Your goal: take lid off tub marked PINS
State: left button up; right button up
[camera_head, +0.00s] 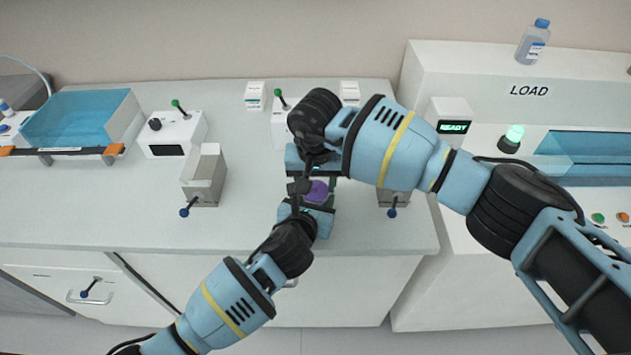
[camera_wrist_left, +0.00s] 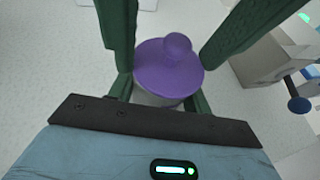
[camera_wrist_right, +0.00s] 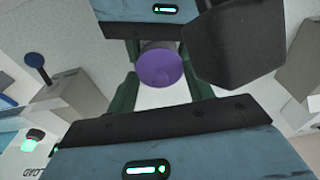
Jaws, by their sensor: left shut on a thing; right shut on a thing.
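A small tub with a round purple lid (camera_head: 317,191) stands between my two grippers over the bench; any marking on it is hidden. The lid (camera_wrist_left: 170,72) has a knob on top in the left wrist view, with the pale tub body (camera_wrist_left: 152,98) under it. My left gripper (camera_head: 308,205) comes from the near side and is shut on the tub body. My right gripper (camera_head: 318,178) comes from the far side and appears shut on the lid's edge; the lid also shows in the right wrist view (camera_wrist_right: 160,68). I cannot tell whether lid and tub still touch.
Grey holders with blue-knobbed levers stand left (camera_head: 204,176) and right (camera_head: 393,198) of the grippers. White boxes with green-knobbed levers (camera_head: 177,132) stand behind. A blue tank (camera_head: 80,117) is far left, a LOAD machine (camera_head: 520,90) right. The bench's front left is clear.

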aim_at(315, 184)
jog(key=shift+r, duration=0.15)
jog(key=shift+r, duration=0.9)
jog(key=shift+r, duration=0.1)
jog(key=shift+r, duration=1.95)
pick_arm(q)
jog(key=o, duration=1.4)
jog(key=shift+o, duration=0.2)
